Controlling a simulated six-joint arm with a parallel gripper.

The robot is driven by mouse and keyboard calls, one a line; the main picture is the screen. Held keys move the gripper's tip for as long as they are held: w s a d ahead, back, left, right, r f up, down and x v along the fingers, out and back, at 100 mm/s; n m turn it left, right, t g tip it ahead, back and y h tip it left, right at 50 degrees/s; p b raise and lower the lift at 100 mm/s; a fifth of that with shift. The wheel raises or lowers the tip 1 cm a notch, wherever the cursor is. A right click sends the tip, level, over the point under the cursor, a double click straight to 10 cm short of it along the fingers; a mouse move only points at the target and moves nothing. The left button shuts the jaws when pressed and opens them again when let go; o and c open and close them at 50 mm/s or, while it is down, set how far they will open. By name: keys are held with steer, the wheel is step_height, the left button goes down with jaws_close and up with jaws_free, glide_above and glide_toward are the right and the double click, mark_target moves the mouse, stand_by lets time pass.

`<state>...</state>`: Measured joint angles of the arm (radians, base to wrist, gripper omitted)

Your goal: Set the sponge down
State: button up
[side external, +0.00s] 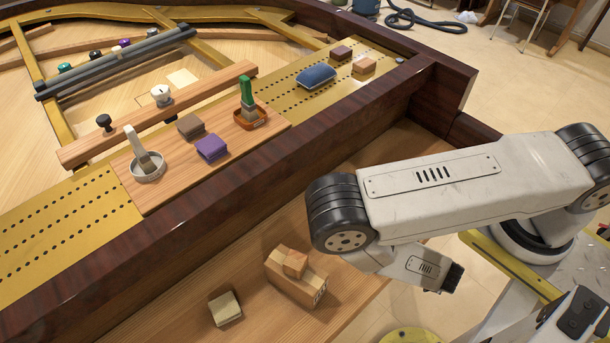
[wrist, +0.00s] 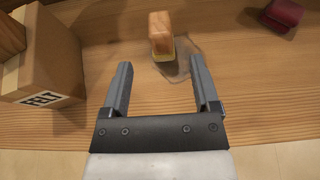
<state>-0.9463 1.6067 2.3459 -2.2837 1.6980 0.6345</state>
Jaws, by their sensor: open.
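A block with a tan-orange top and a yellow lower layer, which looks like the sponge (wrist: 162,33), stands on the wooden surface (wrist: 115,20) in the wrist view. A wet-looking patch (wrist: 180,68) spreads around its foot. My gripper (wrist: 160,64) is open and empty, with one finger toward each side of the sponge. The sponge is just beyond the fingertips, in line with the gap between them. In the side external view I cannot make out this sponge or my fingers; my arm seems to cover them.
A cardboard box marked FELT (wrist: 45,75) stands left of my fingers; it also shows in the side external view (side external: 300,287). A dark red object (wrist: 284,13) lies at the far right. A pale block (side external: 225,308) lies beyond the box. The dark piano rim (side external: 250,190) rises behind.

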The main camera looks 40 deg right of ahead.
stand_by(0.7)
steer(key=w+d+r+m+g+h, duration=0.3)
steer(key=w+d+r+m+h, duration=0.1)
steer(key=d+r+m+h, duration=0.6)
steer(key=s+d+r+m+g+h, duration=0.2)
steer(key=s+r+m+g, duration=0.25)
steer(key=m+g, duration=0.65)
steer(key=w+a+r+m+t+y, duration=0.1)
steer(key=w+a+r+m+y, duration=0.1)
steer(key=m+y, duration=0.4)
steer(key=w+a+r+m+t+y, duration=0.2)
steer(key=w+r+m+y, duration=0.3)
steer(key=m, duration=0.4)
step_height(320, 180, up, 2)
steer(key=shift+w+a+r+y, duration=0.15)
steer(key=shift+a+r+y, duration=0.05)
steer(key=shift+a+y, duration=0.3)
